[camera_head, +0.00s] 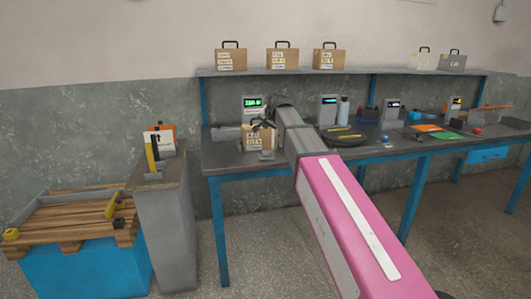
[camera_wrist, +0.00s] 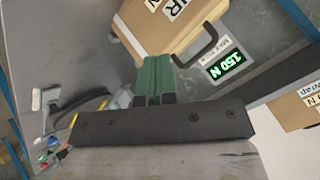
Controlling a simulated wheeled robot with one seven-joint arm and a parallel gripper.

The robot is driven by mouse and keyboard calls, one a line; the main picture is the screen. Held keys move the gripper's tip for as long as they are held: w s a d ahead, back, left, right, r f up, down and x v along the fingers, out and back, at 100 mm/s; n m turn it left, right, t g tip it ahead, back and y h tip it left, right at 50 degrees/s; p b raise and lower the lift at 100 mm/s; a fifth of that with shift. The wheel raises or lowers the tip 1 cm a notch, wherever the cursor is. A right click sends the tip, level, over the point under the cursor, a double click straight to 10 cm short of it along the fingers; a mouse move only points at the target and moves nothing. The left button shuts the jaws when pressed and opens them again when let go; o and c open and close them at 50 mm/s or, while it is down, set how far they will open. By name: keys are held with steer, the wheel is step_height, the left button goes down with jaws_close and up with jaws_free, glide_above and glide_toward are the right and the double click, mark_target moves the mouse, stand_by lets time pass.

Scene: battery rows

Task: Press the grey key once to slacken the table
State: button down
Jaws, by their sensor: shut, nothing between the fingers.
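The table (camera_head: 300,160) is dark-topped with blue legs. The tan case (camera_head: 258,140) has labels and a dark handle, and it also shows in the wrist view (camera_wrist: 150,40). A green readout (camera_head: 253,102) behind it shows about 150 N, as in the wrist view (camera_wrist: 226,65). My gripper (camera_wrist: 153,72), with green fingers, is shut and empty close to the case. In the head view its fingertips are hard to make out.
More readouts (camera_head: 328,107), a black coil (camera_head: 342,136) and coloured sheets (camera_head: 444,131) lie to the right. A shelf (camera_head: 350,72) with several cases runs above. A grey pedestal (camera_head: 165,215) and pallet (camera_head: 70,215) stand at left.

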mark_target(267, 151)
steer(key=shift+f, duration=0.15)
steer(key=shift+f, duration=4.3)
steer(key=shift+f, duration=0.15)
steer(key=shift+f, duration=0.25)
steer(key=shift+f, duration=0.9)
steer(key=shift+r, duration=1.3)
steer(key=shift+r, duration=0.1)
steer(key=shift+r, duration=2.45)
